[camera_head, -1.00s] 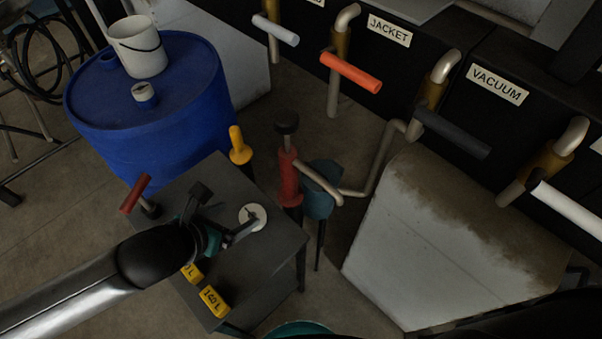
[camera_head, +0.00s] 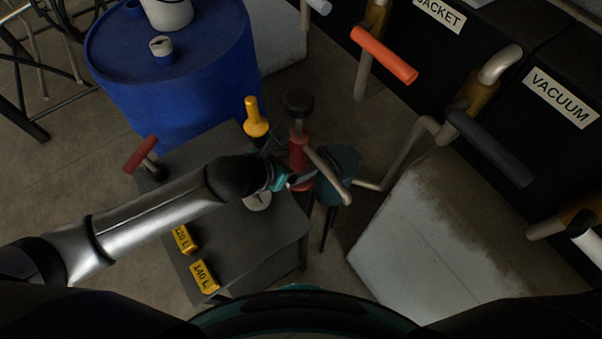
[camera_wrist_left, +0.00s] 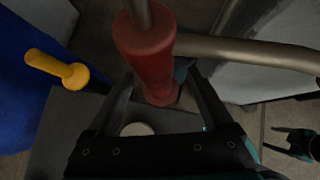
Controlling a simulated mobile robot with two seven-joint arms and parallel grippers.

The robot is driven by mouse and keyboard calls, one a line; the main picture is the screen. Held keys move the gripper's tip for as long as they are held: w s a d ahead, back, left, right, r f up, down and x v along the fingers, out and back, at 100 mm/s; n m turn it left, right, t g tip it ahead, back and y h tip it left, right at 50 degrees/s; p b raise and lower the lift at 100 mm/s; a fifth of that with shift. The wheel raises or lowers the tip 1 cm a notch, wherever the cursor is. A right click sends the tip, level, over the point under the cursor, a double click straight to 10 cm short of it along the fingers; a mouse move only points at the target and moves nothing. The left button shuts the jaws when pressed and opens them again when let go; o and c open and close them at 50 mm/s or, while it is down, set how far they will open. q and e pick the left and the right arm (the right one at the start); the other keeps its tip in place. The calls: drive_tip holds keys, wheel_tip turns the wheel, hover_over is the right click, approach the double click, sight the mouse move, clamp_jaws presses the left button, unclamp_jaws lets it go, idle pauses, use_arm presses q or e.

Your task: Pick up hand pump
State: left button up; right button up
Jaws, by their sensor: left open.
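The hand pump (camera_head: 299,155) is a red upright cylinder with a black knob on a rod at its top and a grey pipe beside it. It stands by the far right edge of the dark table. My left gripper (camera_head: 288,163) is open at the pump. In the left wrist view the red pump body (camera_wrist_left: 150,48) rises between the two spread fingers (camera_wrist_left: 162,88), which do not visibly close on it. The pump's foot is partly hidden. A dark forked shape with teal (camera_wrist_left: 295,143) at the right of that view looks like my right gripper; its jaw state is unclear.
A yellow-handled object (camera_head: 256,117) and a red handle (camera_head: 140,155) stand at the table (camera_head: 250,245). Two yellow labelled blocks (camera_head: 204,276) lie on its near side. A blue drum (camera_head: 185,85) stands behind. Valve pipes and a grey-white block (camera_head: 440,230) are to the right.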

use_arm(q)
drive_tip(key=shift+w+d+f, duration=0.2)
drive_tip(key=shift+w+f, duration=0.1)
drive_tip(key=shift+w+d+f, duration=0.1)
drive_tip(key=shift+w+f, duration=0.1)
drive_tip(key=shift+f, duration=0.1)
drive_tip(key=shift+b+x, duration=0.85)
drive_tip(key=shift+x, duration=1.35)
use_arm(e)
drive_tip(key=shift+w+d+f, duration=0.2)
drive_tip(key=shift+f, duration=0.25)
drive_tip(key=shift+w+d+f, duration=0.15)
drive_tip(key=shift+d+f, duration=0.05)
drive_tip(key=shift+f, duration=0.25)
use_arm(q)
clamp_jaws()
drive_tip(key=shift+w+r, duration=0.1)
